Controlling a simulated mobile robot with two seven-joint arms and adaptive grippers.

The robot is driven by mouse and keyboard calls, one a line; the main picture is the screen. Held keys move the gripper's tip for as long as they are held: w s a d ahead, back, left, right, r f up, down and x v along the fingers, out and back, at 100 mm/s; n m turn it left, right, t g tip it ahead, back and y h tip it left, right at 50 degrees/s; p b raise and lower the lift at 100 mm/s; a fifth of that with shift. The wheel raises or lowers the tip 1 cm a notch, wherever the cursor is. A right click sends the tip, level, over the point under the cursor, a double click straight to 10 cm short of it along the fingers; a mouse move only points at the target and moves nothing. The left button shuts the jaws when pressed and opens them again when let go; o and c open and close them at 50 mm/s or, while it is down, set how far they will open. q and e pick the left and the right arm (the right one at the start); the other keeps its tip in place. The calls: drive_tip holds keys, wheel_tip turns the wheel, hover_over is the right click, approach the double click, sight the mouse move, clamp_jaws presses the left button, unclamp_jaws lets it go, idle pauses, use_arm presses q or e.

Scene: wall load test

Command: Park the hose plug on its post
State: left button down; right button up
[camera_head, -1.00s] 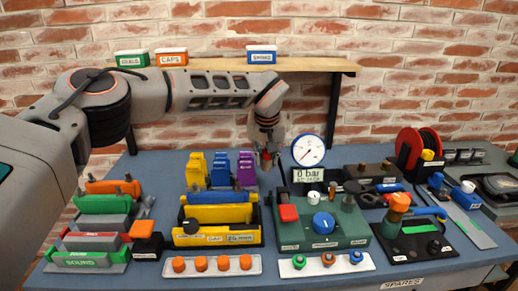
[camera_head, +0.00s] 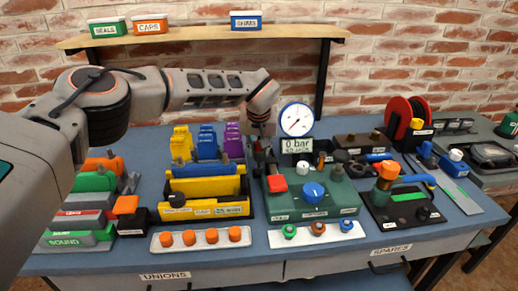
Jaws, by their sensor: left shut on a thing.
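My left gripper (camera_head: 265,166) is shut and points down at the back left corner of the green test block (camera_head: 337,200), beside the gauge. It holds a small dark part that I take to be the hose plug; the fingers hide most of it. I cannot tell whether that part touches the block, and I cannot pick out its post for certain. The block carries a red button (camera_head: 277,184) and a blue knob (camera_head: 313,191). The white gauge (camera_head: 297,120) stands behind it above a display reading 0 bar. My right gripper is not in view.
A yellow tray (camera_head: 205,208) stands left of the block. A white strip with orange caps (camera_head: 165,243) lies in front of the tray. A black plate with an orange fitting and blue handle (camera_head: 407,208) is at right. The shelf (camera_head: 190,39) spans the wall.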

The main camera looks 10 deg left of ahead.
use_arm(q)
drive_tip(key=shift+f, duration=1.25)
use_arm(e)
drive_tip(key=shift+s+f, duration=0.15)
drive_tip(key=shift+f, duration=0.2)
use_arm(q)
drive_tip(key=c, duration=1.6)
unclamp_jaws()
drive_tip(key=shift+c, duration=0.2)
drive_tip(key=o, duration=0.3)
drive_tip(key=shift+r+p, duration=1)
drive_tip(key=shift+r, duration=3)
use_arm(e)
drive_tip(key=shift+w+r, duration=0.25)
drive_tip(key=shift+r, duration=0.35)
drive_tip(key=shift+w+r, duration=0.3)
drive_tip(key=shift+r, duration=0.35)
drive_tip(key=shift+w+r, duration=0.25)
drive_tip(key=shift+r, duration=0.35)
